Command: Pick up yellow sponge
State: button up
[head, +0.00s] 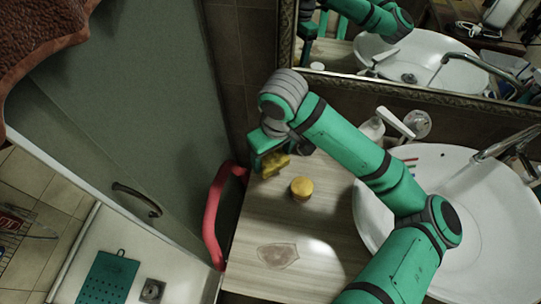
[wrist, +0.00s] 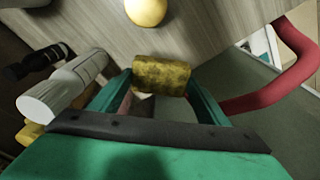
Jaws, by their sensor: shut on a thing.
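The yellow sponge (wrist: 162,74) is a mottled yellow block between the two green fingers of my gripper (wrist: 165,88) in the wrist view. My gripper (head: 268,160) is shut on it. In the head view the sponge (head: 273,165) shows as a small yellow patch at the gripper, near the back left of the wooden counter (head: 265,228). Part of it is hidden by the gripper. I cannot tell whether the sponge touches the counter.
A round yellow-lidded jar (head: 301,188) stands on the counter close by. The white basin (head: 480,250) is to the right, under a mirror (head: 440,60). A red curved handle (head: 215,215) borders the counter's left side. The counter's front holds a flat brownish patch (head: 278,256).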

jog(key=s+d+r, duration=0.2)
jog(key=s+r, duration=0.4)
jog(key=s, duration=0.5)
jog(key=shift+r, duration=0.35)
jog(key=shift+o, duration=0.7)
jog(key=shift+s, duration=0.1)
jog(key=shift+c, duration=0.5)
